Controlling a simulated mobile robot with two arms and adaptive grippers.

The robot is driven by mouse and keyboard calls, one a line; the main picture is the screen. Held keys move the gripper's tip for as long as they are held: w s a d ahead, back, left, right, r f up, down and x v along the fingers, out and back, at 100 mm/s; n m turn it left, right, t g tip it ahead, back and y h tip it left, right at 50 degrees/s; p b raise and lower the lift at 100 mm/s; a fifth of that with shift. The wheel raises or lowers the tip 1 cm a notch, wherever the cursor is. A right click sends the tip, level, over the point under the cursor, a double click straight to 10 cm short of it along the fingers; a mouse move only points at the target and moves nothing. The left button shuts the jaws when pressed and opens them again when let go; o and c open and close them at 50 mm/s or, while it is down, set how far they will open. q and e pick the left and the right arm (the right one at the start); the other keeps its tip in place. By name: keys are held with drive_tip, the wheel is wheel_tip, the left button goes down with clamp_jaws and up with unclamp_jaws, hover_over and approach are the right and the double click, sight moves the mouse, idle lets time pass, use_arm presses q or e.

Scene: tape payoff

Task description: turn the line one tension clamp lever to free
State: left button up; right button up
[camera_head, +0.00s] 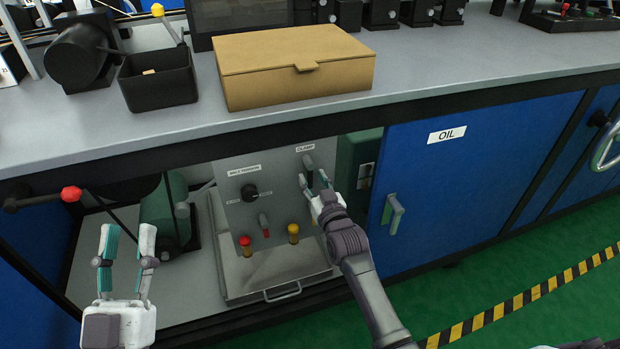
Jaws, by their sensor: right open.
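The grey control panel (280,205) sits in the open cabinet bay below the worktop. At its upper right is a label reading CLAMP, with a small grey lever (308,161) just under it. My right gripper (315,182) is open in front of the panel, its fingertips close below the lever. I cannot tell whether they touch it, and the gripper hides the panel's right edge there. My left gripper (126,238) is open and empty at the lower left, fingers pointing up, well away from the panel.
A red-knobbed lever (70,194) juts out at left.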

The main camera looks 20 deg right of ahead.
drive_tip(key=shift+w+b, duration=0.35)
drive_tip(key=shift+w, duration=1.1)
use_arm(q)
drive_tip(key=s+r+t, duration=0.1)
drive_tip(key=s+r+t+h, duration=0.1)
drive_tip(key=s+r, duration=0.1)
drive_tip(key=shift+a+r+t, duration=0.15)
drive_tip(key=shift+r+t, duration=0.05)
drive_tip(key=shift+t, duration=0.2)
use_arm(e)
drive_tip(key=shift+c, duration=0.2)
clamp_jaws()
